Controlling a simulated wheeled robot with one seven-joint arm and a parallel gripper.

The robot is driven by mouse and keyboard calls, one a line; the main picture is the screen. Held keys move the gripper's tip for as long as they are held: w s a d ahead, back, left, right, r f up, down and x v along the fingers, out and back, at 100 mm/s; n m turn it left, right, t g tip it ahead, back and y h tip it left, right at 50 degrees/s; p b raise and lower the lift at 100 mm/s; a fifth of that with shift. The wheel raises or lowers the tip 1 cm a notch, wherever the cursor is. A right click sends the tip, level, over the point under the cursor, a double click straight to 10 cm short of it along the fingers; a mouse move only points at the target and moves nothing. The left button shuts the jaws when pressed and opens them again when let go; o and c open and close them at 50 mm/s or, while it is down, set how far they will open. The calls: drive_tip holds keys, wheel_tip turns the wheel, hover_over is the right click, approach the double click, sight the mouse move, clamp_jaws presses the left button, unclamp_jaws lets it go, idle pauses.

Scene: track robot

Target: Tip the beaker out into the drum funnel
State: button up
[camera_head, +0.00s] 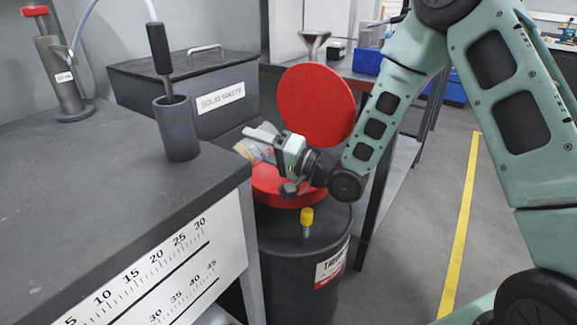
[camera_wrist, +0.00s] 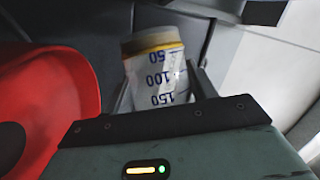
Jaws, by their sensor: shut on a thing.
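The beaker (camera_wrist: 156,78) is a clear vessel with blue 50, 100 and 150 marks and a yellowish band near its far end. My gripper (camera_wrist: 162,88) is shut on it, a finger on each side. In the head view the beaker (camera_head: 250,152) shows partly behind my gripper (camera_head: 262,142), looks tilted, and is above the drum's far-left side. The red drum funnel (camera_head: 284,190) sits on the black drum (camera_head: 290,255), with its round red lid (camera_head: 317,104) raised behind. In the wrist view the funnel (camera_wrist: 72,85) is left of the beaker, its dark opening at the edge.
A dark bench (camera_head: 90,190) with a scale on its front stands close at the left, holding a grey cup (camera_head: 176,130) with a black-handled tool. A solid waste box (camera_head: 185,80) is behind. A yellow cap (camera_head: 307,215) stands on the drum top. Floor at right is clear.

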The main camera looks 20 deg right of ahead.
drive_tip(key=shift+d+r, duration=0.1)
drive_tip(key=shift+r, duration=0.05)
drive_tip(key=shift+w+d+m, duration=0.1)
drive_tip(key=shift+d+m, duration=0.05)
drive_tip(key=shift+m, duration=0.25)
drive_tip(key=shift+w+d+f+m+t, duration=0.2)
drive_tip(key=shift+d+f+m+t, duration=0.2)
drive_tip(key=shift+d+m, duration=0.25)
drive_tip(key=shift+r, duration=0.1)
drive_tip(key=shift+w+d+r+m+t+p, duration=0.1)
drive_tip(key=shift+d+r+m+t+p, duration=0.25)
drive_tip(key=shift+m, duration=0.45)
drive_tip(key=shift+r+m+t, duration=0.1)
drive_tip(key=shift+m+t, duration=0.35)
drive_tip(key=shift+m, duration=0.3)
